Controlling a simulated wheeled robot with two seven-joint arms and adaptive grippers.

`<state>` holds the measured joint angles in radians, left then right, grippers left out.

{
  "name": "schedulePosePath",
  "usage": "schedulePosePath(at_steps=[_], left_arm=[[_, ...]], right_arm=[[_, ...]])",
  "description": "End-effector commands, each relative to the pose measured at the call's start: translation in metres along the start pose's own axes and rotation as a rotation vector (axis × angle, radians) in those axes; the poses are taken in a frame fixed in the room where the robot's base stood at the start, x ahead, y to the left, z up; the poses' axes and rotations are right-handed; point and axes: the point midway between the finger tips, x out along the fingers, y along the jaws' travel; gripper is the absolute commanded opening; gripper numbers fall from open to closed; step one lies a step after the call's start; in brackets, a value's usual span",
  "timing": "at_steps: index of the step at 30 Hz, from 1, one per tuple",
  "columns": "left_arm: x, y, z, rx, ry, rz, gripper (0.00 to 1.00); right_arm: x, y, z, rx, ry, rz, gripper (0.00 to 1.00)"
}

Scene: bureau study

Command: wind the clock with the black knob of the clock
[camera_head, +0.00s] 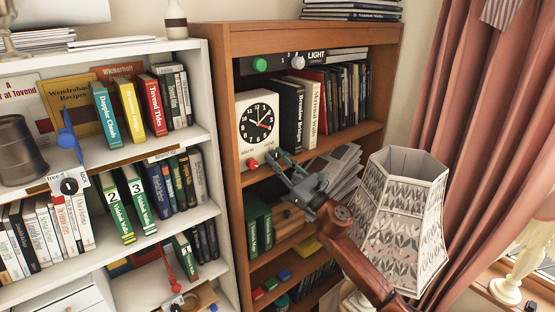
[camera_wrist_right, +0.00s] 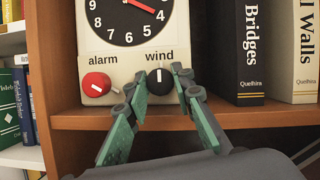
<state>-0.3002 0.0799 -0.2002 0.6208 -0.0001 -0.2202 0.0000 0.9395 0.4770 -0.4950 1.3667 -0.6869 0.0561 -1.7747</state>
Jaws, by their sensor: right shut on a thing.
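A cream clock (camera_head: 244,128) with a round black dial and red hands stands on a shelf of the brown bookcase; its lower front also shows in the right wrist view (camera_wrist_right: 126,52). The black knob (camera_wrist_right: 159,82), under the word "wind", has a white line pointing straight up. My right gripper (camera_head: 277,158) reaches it from the front, and its green fingers (camera_wrist_right: 160,90) are shut on the knob from both sides. The red knob (camera_wrist_right: 96,84), marked "alarm", sits to its left, clear of the fingers. My left gripper is not in view.
Black and white books (camera_head: 291,115) stand just right of the clock. A patterned lampshade (camera_head: 400,220) rises close to my right forearm. The wooden shelf edge (camera_wrist_right: 250,118) runs just beneath the clock. A white bookcase (camera_head: 222,170) stands to the left.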

Motion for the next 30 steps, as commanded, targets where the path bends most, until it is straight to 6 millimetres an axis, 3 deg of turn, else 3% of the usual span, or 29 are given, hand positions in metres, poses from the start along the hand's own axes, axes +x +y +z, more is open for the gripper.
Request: schedulePosePath(at_steps=[11, 30], left_arm=[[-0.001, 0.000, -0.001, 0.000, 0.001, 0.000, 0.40], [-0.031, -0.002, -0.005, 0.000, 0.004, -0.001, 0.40]], right_arm=[[0.000, 0.001, 0.000, 0.039, 0.000, -0.015, 0.00], [0.001, 0.001, 0.003, 0.437, 0.001, -0.181, 0.00]])
